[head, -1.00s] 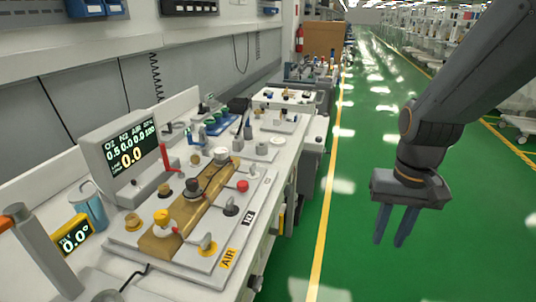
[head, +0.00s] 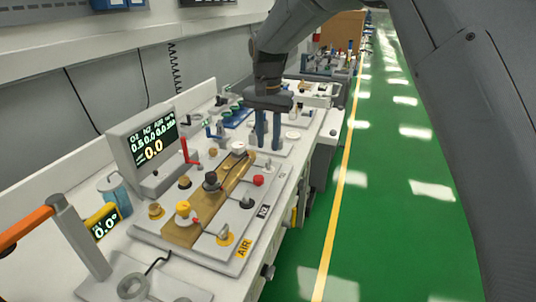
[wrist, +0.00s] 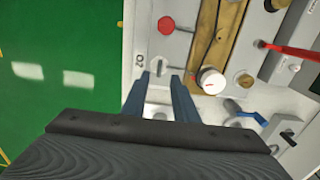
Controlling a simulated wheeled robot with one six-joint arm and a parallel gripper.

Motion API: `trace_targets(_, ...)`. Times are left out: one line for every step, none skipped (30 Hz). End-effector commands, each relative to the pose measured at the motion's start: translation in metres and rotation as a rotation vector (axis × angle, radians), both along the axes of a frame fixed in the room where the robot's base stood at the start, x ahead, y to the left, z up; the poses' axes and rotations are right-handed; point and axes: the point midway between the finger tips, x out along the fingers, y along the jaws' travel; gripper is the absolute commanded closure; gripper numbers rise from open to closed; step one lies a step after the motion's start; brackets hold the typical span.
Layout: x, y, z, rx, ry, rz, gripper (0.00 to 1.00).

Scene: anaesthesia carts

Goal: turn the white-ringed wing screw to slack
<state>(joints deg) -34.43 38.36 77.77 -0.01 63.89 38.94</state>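My gripper (head: 269,128) is pointing down over the far end of the gas panel (head: 205,254). Its two blue fingers are apart, with nothing between them that I can see gripped. In the wrist view the fingers (wrist: 162,88) reach toward a small pale wing screw (wrist: 160,66) near the O2 mark. I take this as the white-ringed one; its ring and wing angle are too small to tell. In the head view a pale wing screw (head: 267,164) sits just in front of the fingers. The yellow-ringed (head: 225,237) and black-ringed (head: 247,202) wing screws stand nearer.
A red lever (head: 186,150) stands by the display (head: 150,145). A blue-handled valve (wrist: 248,113) lies close to the fingers in the wrist view. The green floor (head: 400,200) is clear.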

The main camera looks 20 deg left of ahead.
Motion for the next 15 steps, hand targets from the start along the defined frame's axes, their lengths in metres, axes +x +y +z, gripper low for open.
trace_targets(-0.001, -0.001, -0.008, -0.002, 0.003, 0.000, 0.73)
trace_targets(-0.001, -0.001, -0.013, -0.002, 0.003, 0.000, 0.73)
trace_targets(-0.001, -0.001, -0.020, -0.003, 0.004, 0.000, 0.73)
trace_targets(-0.001, -0.001, -0.024, -0.002, 0.003, 0.000, 0.73)
trace_targets(-0.001, -0.001, -0.028, -0.002, 0.002, 0.000, 0.73)
trace_targets(-0.001, -0.001, -0.034, -0.002, 0.002, 0.000, 0.73)
trace_targets(-0.001, -0.001, -0.038, -0.001, 0.002, 0.000, 0.73)
trace_targets(-0.001, -0.001, -0.041, -0.001, 0.001, 0.000, 0.73)
trace_targets(-0.001, -0.001, -0.045, -0.001, 0.002, 0.000, 0.73)
trace_targets(-0.001, -0.001, -0.048, -0.001, 0.002, 0.000, 0.73)
trace_targets(-0.001, -0.001, -0.050, -0.001, 0.001, 0.000, 0.73)
trace_targets(0.000, -0.001, -0.052, 0.000, 0.001, 0.000, 0.73)
trace_targets(0.000, -0.001, -0.054, 0.000, 0.000, 0.000, 0.73)
trace_targets(0.000, -0.001, -0.055, 0.000, 0.000, 0.000, 0.73)
trace_targets(0.000, -0.001, -0.056, 0.000, 0.000, 0.000, 0.73)
